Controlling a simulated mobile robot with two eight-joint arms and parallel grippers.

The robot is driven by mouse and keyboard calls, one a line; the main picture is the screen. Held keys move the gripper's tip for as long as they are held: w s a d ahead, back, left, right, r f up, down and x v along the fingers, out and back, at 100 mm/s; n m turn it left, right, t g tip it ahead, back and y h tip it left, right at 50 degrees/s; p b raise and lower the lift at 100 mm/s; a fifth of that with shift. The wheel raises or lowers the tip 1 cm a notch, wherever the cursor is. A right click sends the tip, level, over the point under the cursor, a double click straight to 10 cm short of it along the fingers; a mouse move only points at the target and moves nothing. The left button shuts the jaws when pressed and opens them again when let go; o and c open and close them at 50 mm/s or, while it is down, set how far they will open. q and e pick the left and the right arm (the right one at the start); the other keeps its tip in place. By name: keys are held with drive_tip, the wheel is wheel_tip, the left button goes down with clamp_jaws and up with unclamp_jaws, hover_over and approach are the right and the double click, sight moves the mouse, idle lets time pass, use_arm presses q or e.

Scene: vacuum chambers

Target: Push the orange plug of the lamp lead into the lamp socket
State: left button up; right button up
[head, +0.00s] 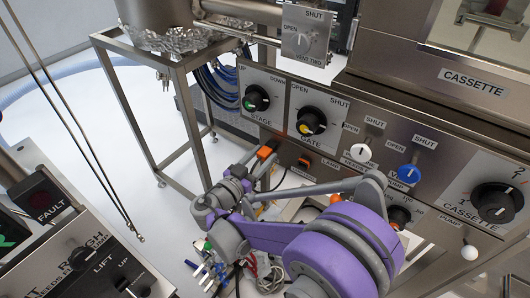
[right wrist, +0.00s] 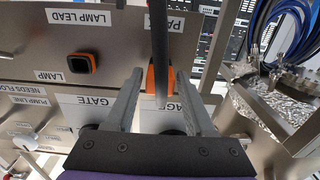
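The orange plug (head: 266,152) of the lamp lead sits at the front panel, below the STAGE knob. In the right wrist view the plug (right wrist: 157,79) is beside a label partly cut off, and its dark lead (right wrist: 159,35) runs across the picture. My right gripper (right wrist: 161,80) is open, with one finger on each side of the plug and a visible gap to it. In the head view the right gripper (head: 250,168) is close to the plug. The lamp socket (right wrist: 82,62), dark with an orange rim, looks empty; it also shows in the head view (head: 304,162). My left gripper is not in view.
The panel carries the STAGE knob (head: 256,98), GATE knob (head: 311,121) and a blue valve handle (head: 409,174). A steel frame (head: 183,105) stands to the left. A FAULT panel (head: 43,201) is at lower left. Loose cables (head: 262,272) lie below.

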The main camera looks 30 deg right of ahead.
sight(261, 158)
clamp_jaws()
drive_tip(key=shift+a, duration=0.15)
drive_tip(key=shift+v, duration=2.8)
drive_tip(key=shift+s, duration=0.1)
